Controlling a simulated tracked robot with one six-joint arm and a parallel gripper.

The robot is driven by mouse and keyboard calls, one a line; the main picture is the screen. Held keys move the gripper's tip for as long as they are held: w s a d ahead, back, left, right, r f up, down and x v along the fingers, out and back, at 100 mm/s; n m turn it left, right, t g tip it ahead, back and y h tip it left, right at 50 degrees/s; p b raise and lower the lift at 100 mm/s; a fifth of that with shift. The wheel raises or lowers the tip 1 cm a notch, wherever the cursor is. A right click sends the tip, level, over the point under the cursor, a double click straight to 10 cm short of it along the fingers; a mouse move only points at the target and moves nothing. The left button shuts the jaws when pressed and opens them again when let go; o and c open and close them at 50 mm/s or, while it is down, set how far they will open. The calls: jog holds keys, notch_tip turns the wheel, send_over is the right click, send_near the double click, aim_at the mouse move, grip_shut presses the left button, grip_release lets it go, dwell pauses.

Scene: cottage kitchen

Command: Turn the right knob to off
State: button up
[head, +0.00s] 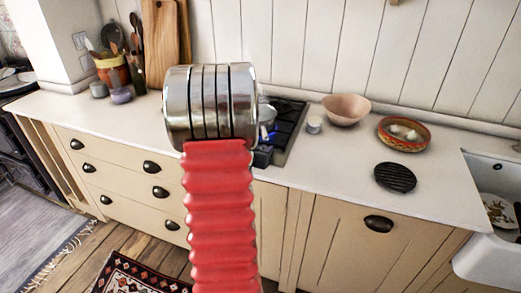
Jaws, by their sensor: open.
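The black hob (289,117) is set in the white worktop at the middle of the head view. My arm's red bellows and metal joint stand in front of it and cover its left part. A small dark shape (263,156) shows at the hob's front edge, right beside my arm; I cannot tell whether it is a knob. The right knob cannot be made out, nor its setting. My gripper is not seen; my arm hides that area.
Right of the hob stand a small white pot (314,125), a pink bowl (346,110), a patterned dish (404,146) and a black round trivet (395,178). A white sink (489,260) is at far right. Boards and a utensil pot (113,72) stand back left. The left worktop front is clear.

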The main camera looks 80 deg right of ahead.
jog(key=shift+c, duration=0.5)
jog(key=c, duration=0.9)
jog(key=shift+a, duration=0.15)
jog(key=shift+c, duration=0.2)
jog(key=shift+w, duration=0.1)
